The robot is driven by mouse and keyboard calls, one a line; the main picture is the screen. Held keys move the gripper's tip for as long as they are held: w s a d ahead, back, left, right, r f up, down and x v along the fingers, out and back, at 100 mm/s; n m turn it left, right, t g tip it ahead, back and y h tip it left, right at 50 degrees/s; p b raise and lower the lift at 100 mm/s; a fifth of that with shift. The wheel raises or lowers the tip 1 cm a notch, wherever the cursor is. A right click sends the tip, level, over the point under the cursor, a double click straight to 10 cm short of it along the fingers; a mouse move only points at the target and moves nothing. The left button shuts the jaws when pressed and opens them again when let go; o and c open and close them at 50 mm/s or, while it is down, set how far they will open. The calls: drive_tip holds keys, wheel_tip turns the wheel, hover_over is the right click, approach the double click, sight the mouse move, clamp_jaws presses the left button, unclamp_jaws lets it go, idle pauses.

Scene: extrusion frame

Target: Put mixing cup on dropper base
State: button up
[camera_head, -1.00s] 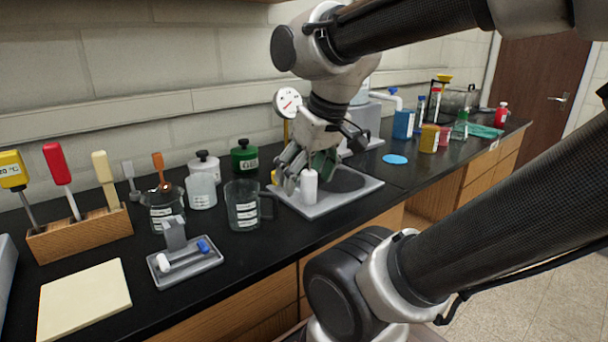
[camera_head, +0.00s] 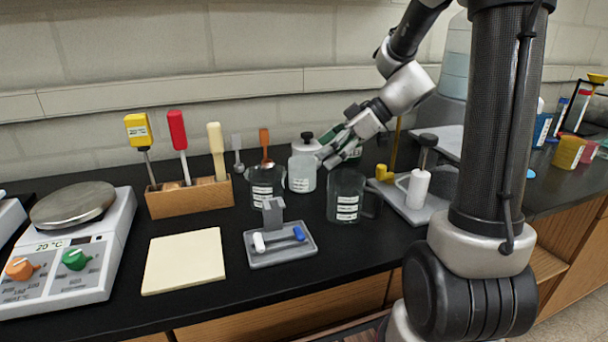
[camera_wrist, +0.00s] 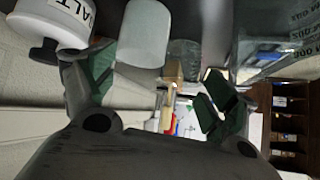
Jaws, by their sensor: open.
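In the wrist view the pale cup (camera_wrist: 145,35) hangs from the top edge, beside the salt bottle (camera_wrist: 62,24). My gripper (camera_head: 330,158) is just right of the cup, fingers pointing toward it. In the wrist view my gripper (camera_wrist: 152,90) has its green-padded fingers wide apart, with nothing held. The grey tray (camera_head: 397,205), possibly the dropper base, is further right and bears a white cylinder (camera_head: 418,190).
A dark glass mug (camera_head: 345,203) stands close in front of my gripper. A glass jar (camera_head: 267,188) stands left of the cup. A small tray (camera_head: 272,258), a wooden tool rack (camera_head: 187,198) and a hotplate (camera_head: 70,255) are further left.

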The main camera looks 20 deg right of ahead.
sight(302, 164)
drive_tip(key=shift+n+t+y, duration=0.3)
drive_tip(key=shift+n, duration=0.1)
drive_tip(key=w+a+f, duration=0.4)
drive_tip(key=w+f, duration=0.1)
drive_tip(key=shift+a+f, duration=0.15)
drive_tip(key=shift+a, duration=0.25)
drive_tip(key=c, duration=1)
